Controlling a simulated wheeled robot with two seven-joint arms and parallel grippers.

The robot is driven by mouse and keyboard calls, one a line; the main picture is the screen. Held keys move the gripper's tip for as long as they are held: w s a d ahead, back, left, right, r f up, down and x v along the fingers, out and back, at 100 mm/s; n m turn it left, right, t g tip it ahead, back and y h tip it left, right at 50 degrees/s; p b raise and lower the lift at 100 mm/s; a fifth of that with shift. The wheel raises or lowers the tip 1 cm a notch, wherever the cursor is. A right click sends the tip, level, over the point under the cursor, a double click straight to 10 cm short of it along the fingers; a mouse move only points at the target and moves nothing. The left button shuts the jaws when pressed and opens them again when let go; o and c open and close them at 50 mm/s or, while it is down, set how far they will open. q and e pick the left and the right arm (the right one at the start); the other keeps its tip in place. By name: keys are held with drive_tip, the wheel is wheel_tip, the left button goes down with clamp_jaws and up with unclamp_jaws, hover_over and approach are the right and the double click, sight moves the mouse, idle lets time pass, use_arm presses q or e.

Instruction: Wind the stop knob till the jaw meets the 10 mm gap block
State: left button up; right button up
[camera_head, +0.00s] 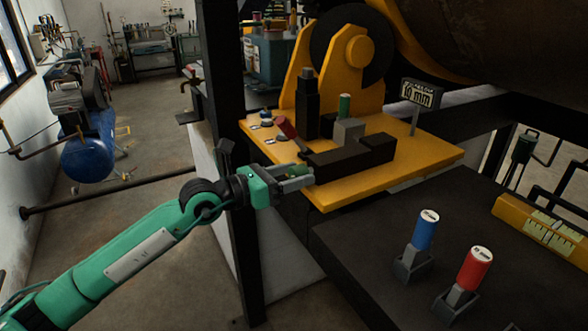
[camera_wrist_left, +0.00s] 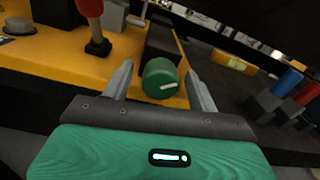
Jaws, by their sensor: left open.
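The green stop knob (camera_wrist_left: 159,76) has a white pointer line on its face and sits at the end of a dark slide body (camera_head: 350,158). My left gripper (camera_head: 294,178) is open at the knob; in the left wrist view its fingers (camera_wrist_left: 158,82) stand apart on either side of it. Contact cannot be told. A grey block (camera_head: 348,132) stands at the slide, with a green-topped cylinder (camera_head: 345,105) just behind it. Which part is the jaw and which the gap block is not clear. A sign (camera_head: 418,94) reads 10 mm. My right gripper is not in view.
A red-handled lever (camera_head: 287,127) and a black post (camera_head: 307,103) rise from the yellow plate (camera_head: 400,178) near the knob. Blue (camera_head: 426,230) and red (camera_head: 475,268) cylinders stand in holders on the dark bench (camera_head: 370,240). A yellow scale plate (camera_head: 545,228) lies at right.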

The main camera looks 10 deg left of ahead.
use_arm(q)
drive_tip(key=shift+d, duration=0.1)
drive_tip(key=shift+c, duration=0.2)
drive_tip(key=c, duration=0.9)
drive_tip(key=shift+f+b, duration=0.15)
drive_tip(key=shift+b, duration=0.25)
drive_tip(key=shift+c, duration=0.2)
drive_tip(key=m+b, duration=0.4)
drive_tip(key=b, duration=0.2)
drive_tip(key=shift+f, duration=0.15)
drive_tip(key=shift+r+m+b, duration=0.2)
drive_tip(key=shift+m+b, duration=0.5)
drive_tip(key=shift+b, duration=0.3)
drive_tip(key=shift+r, duration=0.1)
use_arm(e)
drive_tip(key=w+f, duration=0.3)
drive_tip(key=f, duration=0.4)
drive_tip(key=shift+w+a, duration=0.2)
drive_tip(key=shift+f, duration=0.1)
use_arm(q)
drive_tip(key=o, duration=1)
